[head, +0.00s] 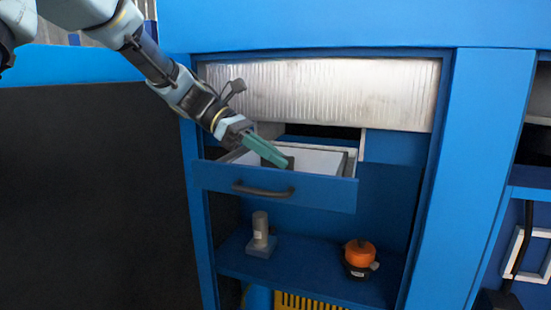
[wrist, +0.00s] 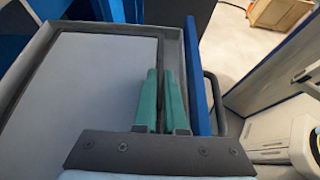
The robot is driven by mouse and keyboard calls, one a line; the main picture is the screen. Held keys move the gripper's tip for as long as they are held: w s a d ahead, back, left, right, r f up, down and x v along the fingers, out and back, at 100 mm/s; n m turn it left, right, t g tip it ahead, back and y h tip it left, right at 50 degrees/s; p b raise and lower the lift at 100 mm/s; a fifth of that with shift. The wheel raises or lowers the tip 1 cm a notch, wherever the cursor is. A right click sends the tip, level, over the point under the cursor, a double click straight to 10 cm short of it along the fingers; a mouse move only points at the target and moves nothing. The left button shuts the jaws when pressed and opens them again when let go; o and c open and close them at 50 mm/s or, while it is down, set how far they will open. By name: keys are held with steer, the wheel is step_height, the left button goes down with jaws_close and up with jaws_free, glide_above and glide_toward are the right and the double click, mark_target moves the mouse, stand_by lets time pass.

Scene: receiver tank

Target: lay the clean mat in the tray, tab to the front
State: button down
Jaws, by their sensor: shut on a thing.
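A pale grey mat (wrist: 95,85) lies within the rim of the tray (wrist: 62,35), which is an open blue-fronted drawer (head: 300,193) in the head view. The mat shows in the head view as a pale sheet (head: 318,161). A dark piece, seemingly its tab (head: 290,162), stands at its front edge, near the drawer front. My gripper (head: 280,162) reaches down into the tray's front part with teal fingers. In the wrist view the fingers (wrist: 160,85) are close together by the front wall, shut on the mat's front edge or tab. The grip itself is mostly hidden.
A curved handle (head: 263,190) is on the drawer front. Below, a shelf (head: 310,276) holds a grey cylinder on a base (head: 261,232) and an orange-topped device (head: 360,255). A ribbed metal shutter (head: 330,92) hangs above the drawer. Blue posts flank the opening.

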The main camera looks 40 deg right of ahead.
steer(key=shift+f, duration=0.45)
steer(key=c, duration=1)
jaws_free()
steer(key=shift+b+v, duration=0.8)
steer(key=shift+v, duration=2.9)
